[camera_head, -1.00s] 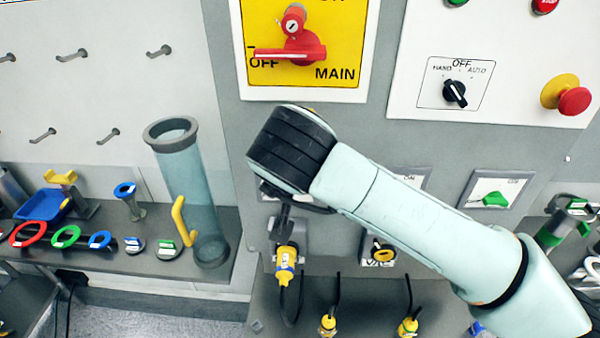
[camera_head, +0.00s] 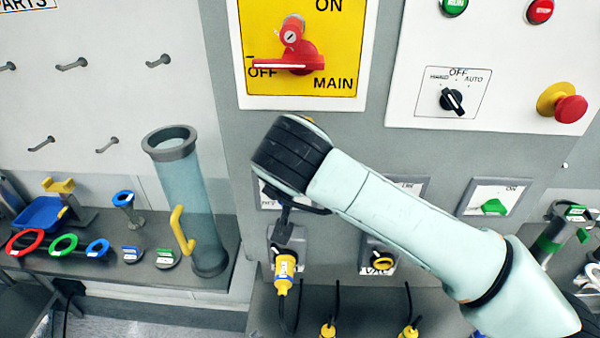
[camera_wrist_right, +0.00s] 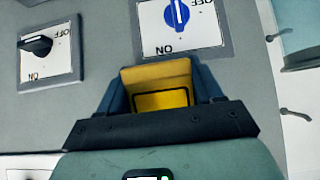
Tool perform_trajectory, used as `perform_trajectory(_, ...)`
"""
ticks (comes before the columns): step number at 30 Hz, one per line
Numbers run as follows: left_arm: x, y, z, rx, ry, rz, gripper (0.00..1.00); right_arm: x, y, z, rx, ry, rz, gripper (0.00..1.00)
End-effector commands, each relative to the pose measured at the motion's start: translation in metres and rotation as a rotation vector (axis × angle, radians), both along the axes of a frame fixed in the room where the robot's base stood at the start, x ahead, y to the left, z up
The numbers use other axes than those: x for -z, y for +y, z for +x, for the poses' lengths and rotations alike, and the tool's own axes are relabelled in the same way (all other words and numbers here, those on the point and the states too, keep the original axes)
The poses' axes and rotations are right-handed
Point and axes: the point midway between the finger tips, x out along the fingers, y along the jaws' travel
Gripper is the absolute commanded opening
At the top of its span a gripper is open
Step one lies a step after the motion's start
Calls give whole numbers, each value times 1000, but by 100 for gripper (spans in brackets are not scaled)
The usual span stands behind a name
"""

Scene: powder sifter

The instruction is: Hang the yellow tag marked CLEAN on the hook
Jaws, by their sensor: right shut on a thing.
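A yellow piece with a dark border (camera_wrist_right: 160,88), which I take to be the tag, sits between the dark fingers of my right gripper (camera_wrist_right: 163,92) in the right wrist view. The gripper is shut on it; no CLEAN lettering is readable. In the head view my right wrist covers the gripper and almost all of the tag, in front of the grey panel below the MAIN switch. Several hooks stick out of the white board at left, one of them a top hook (camera_head: 159,61). I cannot tell which hook is meant. My left gripper is out of view.
The red MAIN switch (camera_head: 290,55) is above my wrist. A yellow plug (camera_head: 284,272) is below it. A clear tube (camera_head: 188,205) with a yellow handle stands on the left shelf, beside coloured rings. A blue switch (camera_wrist_right: 177,16) lies just beyond the fingertips in the wrist view.

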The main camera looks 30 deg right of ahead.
Motion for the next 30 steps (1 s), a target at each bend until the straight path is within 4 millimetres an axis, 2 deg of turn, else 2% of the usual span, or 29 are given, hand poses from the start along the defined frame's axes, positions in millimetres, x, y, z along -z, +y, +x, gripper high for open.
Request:
perform_trajectory(5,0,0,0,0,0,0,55,0,0,0,0,0,0,37)
perform_trajectory(6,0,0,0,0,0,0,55,0,0,0,0,0,0,72)
perform_trajectory(8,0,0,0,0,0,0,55,0,0,0,0,0,0,92)
perform_trajectory(9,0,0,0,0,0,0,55,0,0,0,0,0,0,95)
perform_trajectory(20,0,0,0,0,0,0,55,-4,3,-3,-1,-2,1,95)
perform_trajectory(23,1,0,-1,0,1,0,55,-14,8,-11,-3,-4,1,95)
perform_trajectory(30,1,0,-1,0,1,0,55,-51,28,-44,-4,-4,3,95)
